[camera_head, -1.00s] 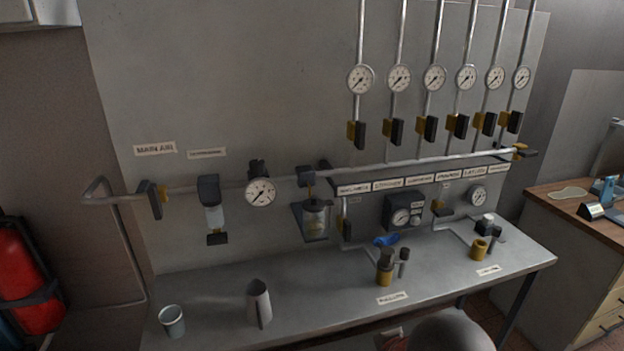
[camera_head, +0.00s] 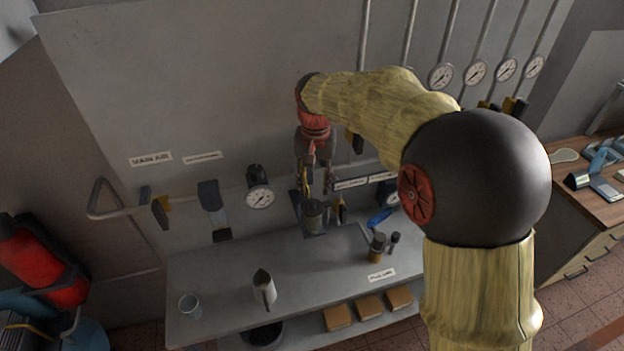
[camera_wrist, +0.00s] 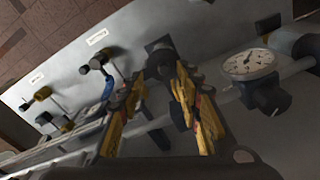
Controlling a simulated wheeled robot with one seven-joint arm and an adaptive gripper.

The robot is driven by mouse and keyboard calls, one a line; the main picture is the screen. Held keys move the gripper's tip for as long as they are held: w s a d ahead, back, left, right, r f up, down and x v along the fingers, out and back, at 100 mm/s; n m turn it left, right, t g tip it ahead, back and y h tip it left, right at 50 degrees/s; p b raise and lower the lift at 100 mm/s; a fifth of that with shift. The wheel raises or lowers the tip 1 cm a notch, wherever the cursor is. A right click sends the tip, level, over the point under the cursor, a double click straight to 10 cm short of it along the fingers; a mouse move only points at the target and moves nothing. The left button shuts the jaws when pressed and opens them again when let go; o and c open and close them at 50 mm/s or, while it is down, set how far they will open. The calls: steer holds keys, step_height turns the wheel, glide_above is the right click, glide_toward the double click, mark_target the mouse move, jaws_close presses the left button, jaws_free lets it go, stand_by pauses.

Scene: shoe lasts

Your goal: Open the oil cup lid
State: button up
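The oil cup (camera_head: 313,213) hangs below the pipe on the wall panel, a small glassy bowl on a dark bracket. Its top is largely hidden behind my gripper in the head view. My gripper (camera_head: 316,186) points down just above the cup, its fingers on either side of the cup's upper fitting. In the wrist view my gripper (camera_wrist: 161,78) is open, its yellow-and-black fingers apart. Dark parts show between and beyond the fingers there; I cannot tell which is the lid, or whether a finger touches it.
The pipe and a gauge (camera_head: 260,197) are close left of my gripper; the gauge also shows in the wrist view (camera_wrist: 249,62). On the bench stand a metal jug (camera_head: 265,288), a pale cup (camera_head: 190,305) and a brass fitting (camera_head: 377,247).

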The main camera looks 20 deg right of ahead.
mark_target(312, 201)
steer(key=shift+w+p, duration=0.65)
steer(key=shift+w, duration=0.3)
steer(key=shift+w+f, duration=0.15)
steer(key=shift+f, duration=3.85)
steer(key=c, duration=0.4)
jaws_close()
